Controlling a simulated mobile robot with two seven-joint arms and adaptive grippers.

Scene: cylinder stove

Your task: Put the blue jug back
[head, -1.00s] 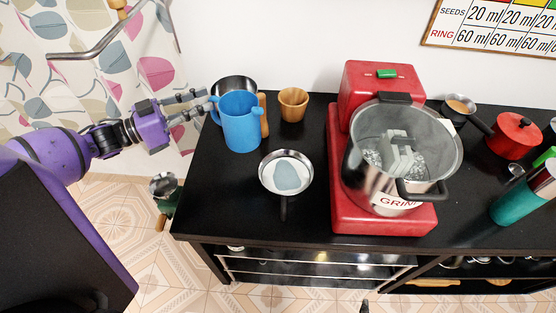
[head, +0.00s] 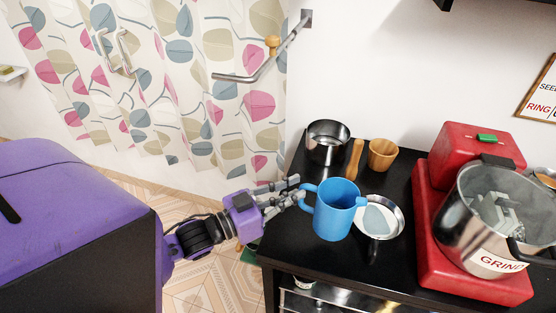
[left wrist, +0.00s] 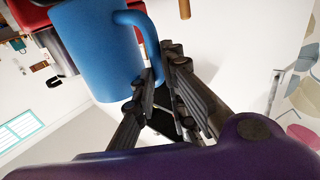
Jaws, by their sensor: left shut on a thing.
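The blue jug (head: 334,212) is upright in the head view, in front of the left end of the black counter (head: 392,262). My left gripper (head: 297,193) is shut on the jug's handle, at the jug's left side. In the left wrist view the blue jug (left wrist: 92,50) fills the upper left, and the fingers of my left gripper (left wrist: 165,78) close around its handle. The head view does not show clearly whether the jug's base touches anything. My right gripper is not in view.
A steel pot (head: 327,150), a wooden pestle (head: 355,158) and a wooden cup (head: 382,154) stand behind the jug. A small pan (head: 388,230) is just right of it. A red grinder (head: 470,150) with a large steel pot (head: 470,250) is further right.

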